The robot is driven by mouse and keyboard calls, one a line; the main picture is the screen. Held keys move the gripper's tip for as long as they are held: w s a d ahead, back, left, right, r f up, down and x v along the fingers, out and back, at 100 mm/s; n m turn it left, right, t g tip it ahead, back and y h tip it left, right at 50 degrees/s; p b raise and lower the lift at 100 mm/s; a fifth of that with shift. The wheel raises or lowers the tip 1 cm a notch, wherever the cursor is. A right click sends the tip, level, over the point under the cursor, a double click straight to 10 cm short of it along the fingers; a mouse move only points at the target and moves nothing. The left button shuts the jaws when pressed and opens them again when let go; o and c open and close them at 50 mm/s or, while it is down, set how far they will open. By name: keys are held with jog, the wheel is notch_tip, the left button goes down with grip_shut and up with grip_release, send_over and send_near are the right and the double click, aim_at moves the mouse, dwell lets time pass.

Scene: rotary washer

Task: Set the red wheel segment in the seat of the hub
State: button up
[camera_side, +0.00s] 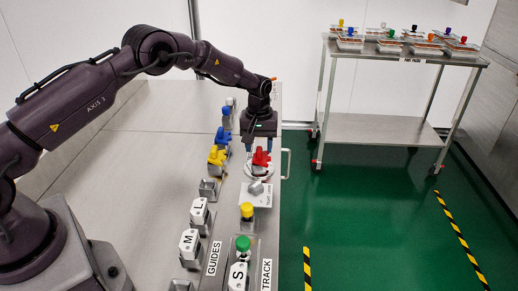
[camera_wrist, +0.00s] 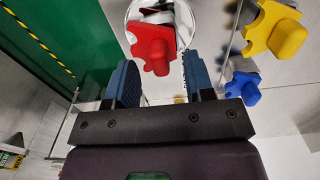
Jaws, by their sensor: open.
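The red wheel segment (camera_side: 261,158) has a raised red knob and lies at the hub (camera_side: 259,174), a round pale metal part. In the wrist view, the red segment (camera_wrist: 150,42) covers the near side of the round hub (camera_wrist: 183,22). I cannot tell whether it is fully down in the seat. My gripper (camera_side: 260,146) points down just behind the segment in the side view. In the wrist view my gripper (camera_wrist: 159,62) is open, with its two blue fingers apart on either side of the knob. No finger visibly touches the segment.
A yellow segment (camera_side: 217,156) and a blue segment (camera_side: 222,136) stand left of the hub. White blocks, such as one marked L (camera_side: 198,211), and yellow and green knobbed parts stand in front. A cart (camera_side: 400,55) with trays stands beyond the green floor.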

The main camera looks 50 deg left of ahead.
notch_tip(320, 180, up, 11)
jog(key=s+d+r+m+t, duration=0.2)
jog(key=s+r, duration=0.4)
jog(key=s, duration=0.5)
jog(key=s+d+r+m+t, duration=0.1)
jog(key=s+r+m, duration=0.3)
jog(key=s, duration=0.8)
jog(key=s+d+r+m+t, duration=0.2)
jog(key=s+r, duration=0.5)
jog(key=s, duration=0.4)
jog(key=shift+s+d+r+m+t, duration=0.3)
jog(key=shift+d+r+m, duration=0.15)
jog(key=shift+d, duration=0.35)
